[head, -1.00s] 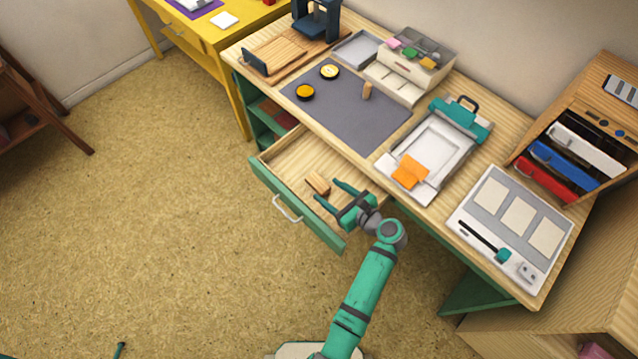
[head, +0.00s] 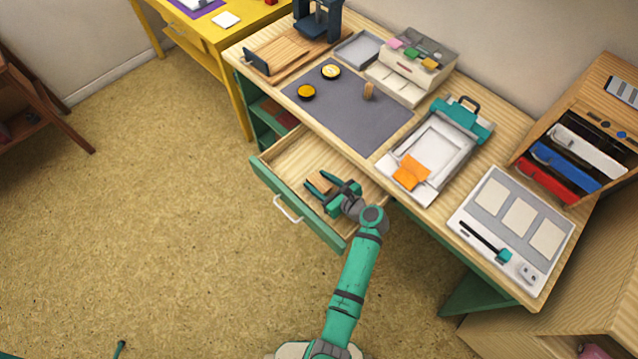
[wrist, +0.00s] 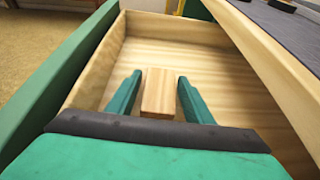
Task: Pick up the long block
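The long block is a light wooden block (head: 321,184) lying in the open drawer (head: 289,163) of the desk. In the wrist view the block (wrist: 158,94) lies between the two green fingers of my gripper (wrist: 157,88), with a gap on each side. My gripper (head: 320,187) is open and reaches into the drawer around the block. In the head view the gripper hides part of the block.
The drawer's green front (head: 296,205) and the desk edge flank my gripper. The rest of the drawer floor is bare.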

